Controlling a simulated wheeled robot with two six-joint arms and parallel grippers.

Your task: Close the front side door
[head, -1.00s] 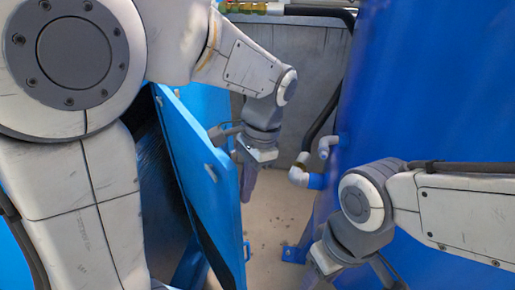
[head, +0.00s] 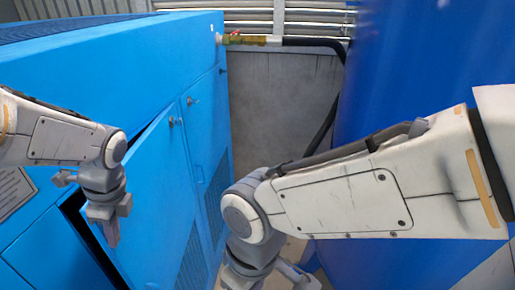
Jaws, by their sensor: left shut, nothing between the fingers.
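The front side door (head: 160,190) is a blue panel on the side of a long blue cabinet (head: 120,65). It stands slightly ajar, with a dark gap along its left edge and a thin one at its top. My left gripper (head: 112,232) is shut and empty, pointing down in front of the door's left edge. I cannot tell whether it touches the panel. My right gripper (head: 290,277) is at the bottom middle, right of the door, partly cut off by the frame. Its fingers do not show clearly.
A large blue tank (head: 410,80) fills the right side. A narrow passage runs between tank and cabinet to a grey wall (head: 275,110). A second cabinet panel (head: 207,150) looks closed.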

